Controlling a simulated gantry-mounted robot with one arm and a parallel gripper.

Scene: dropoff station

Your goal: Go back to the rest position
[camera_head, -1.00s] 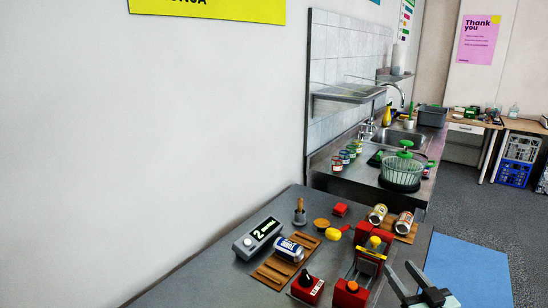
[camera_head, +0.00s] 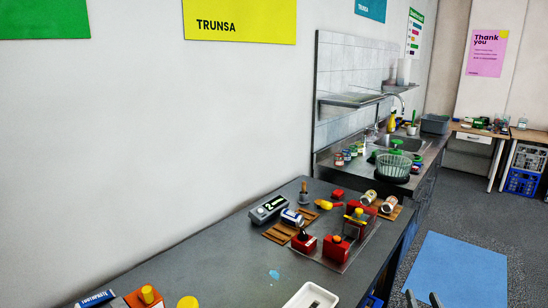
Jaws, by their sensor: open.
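My gripper (camera_head: 422,300) shows only at the bottom edge of the head view, to the right of the grey worktop (camera_head: 240,250). Just the tips of its two fingers are in the picture. They stand apart with nothing seen between them. The rest of the gripper and the arm are cut off by the frame. My gripper is clear of the objects on the worktop.
A red device (camera_head: 337,252), a can (camera_head: 291,217) on a wooden rack and a grey display box (camera_head: 269,208) stand on the worktop. A white tray (camera_head: 310,296) lies at the near edge. A blue mat (camera_head: 455,270) covers open floor at right.

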